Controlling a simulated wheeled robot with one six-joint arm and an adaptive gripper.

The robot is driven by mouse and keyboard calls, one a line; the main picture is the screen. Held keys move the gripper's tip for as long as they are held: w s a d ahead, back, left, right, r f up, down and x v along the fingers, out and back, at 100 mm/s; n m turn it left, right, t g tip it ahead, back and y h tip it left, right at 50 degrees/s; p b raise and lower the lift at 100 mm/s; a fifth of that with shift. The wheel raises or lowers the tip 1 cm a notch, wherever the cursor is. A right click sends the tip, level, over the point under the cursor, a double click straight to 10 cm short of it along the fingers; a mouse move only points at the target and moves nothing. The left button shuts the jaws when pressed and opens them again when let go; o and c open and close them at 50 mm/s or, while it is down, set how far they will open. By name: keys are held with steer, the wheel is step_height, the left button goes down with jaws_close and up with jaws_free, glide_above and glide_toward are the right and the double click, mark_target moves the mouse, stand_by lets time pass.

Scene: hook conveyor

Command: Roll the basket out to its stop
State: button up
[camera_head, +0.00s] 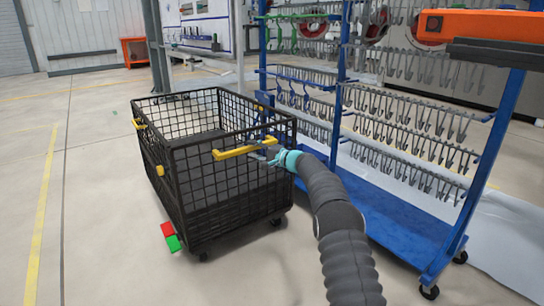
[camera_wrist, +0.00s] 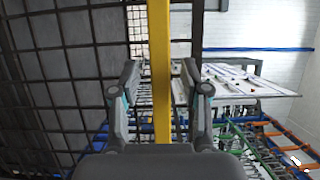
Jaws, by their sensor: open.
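The basket (camera_head: 225,190) is a black wire cart on small wheels, standing upright on the floor left of the blue rack. A yellow handle bar (camera_head: 231,153) is on its near side, and it also shows in the wrist view (camera_wrist: 160,40). My gripper (camera_head: 268,150) is at the right part of this handle. In the wrist view my gripper (camera_wrist: 161,78) is open, with the yellow bar running between its two fingers. Whether the fingers touch the bar cannot be told. A red piece (camera_head: 167,229) and a green piece (camera_head: 173,243) sit low at the basket's near-left corner. No stop can be made out.
A blue rack (camera_head: 395,215) with rows of metal hooks (camera_head: 400,110) stands close on the right, on casters. An orange-and-black part (camera_head: 480,25) juts in at upper right. The floor (camera_head: 95,200) left of the basket is clear, with a yellow line (camera_head: 43,210).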

steer(key=v, duration=0.9)
steer(key=shift+w, duration=0.1)
steer(key=s+f+g+h, duration=0.2)
steer(key=s+f+g, duration=0.15)
steer(key=f, duration=0.65)
steer(key=s+d+f+g+h, duration=0.1)
steer(key=s+f+g+h, duration=0.15)
steer(key=s, duration=1.05)
steer(key=s+d+r+n+h+p, duration=0.2)
steer(key=s+r, duration=0.5)
steer(key=s, duration=0.8)
steer(key=s+d+r+n+t+h+p, duration=0.1)
steer(key=s+d+r+h, duration=0.4)
steer(key=s, duration=0.9)
steer(key=s+d+r+n+h+p, duration=0.3)
steer(key=s+d+r+p, duration=0.2)
steer(key=s+r, duration=0.6)
steer(key=shift+s+d+r+n+t, duration=0.2)
steer(key=shift+s+d+n+t, duration=0.15)
steer(key=shift+s, duration=1.95)
